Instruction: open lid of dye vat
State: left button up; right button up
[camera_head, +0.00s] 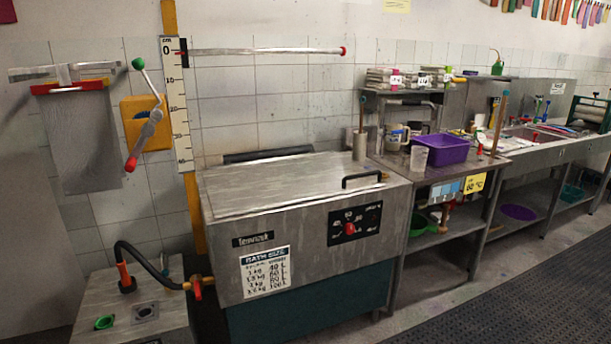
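The dye vat (310,265) is a large steel box with a teal lower panel, a dial plate and a white "BATH SIZE" chart on its front. It stands in the middle of the camera_head view. Its flat steel lid (270,185) lies down over the top and looks shut. A black bar handle (362,178) sits near the right front corner of the lid. A steel cylinder (360,146) stands at the back right of the lid. Neither of my grippers is in view. The inside of the vat is hidden.
A steel bench (450,174) with a purple tub (440,150) stands close on the right, before a sink. A measuring board (180,105) and crank (146,125) are behind left. A low box with a hose (150,260) stands left. Floor at front right is clear.

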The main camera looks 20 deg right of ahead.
aim_at(246, 182)
jog(key=i+l, duration=0.4)
jog(key=i, duration=0.15)
jog(key=i+l, duration=0.35)
jog(key=i, duration=0.25)
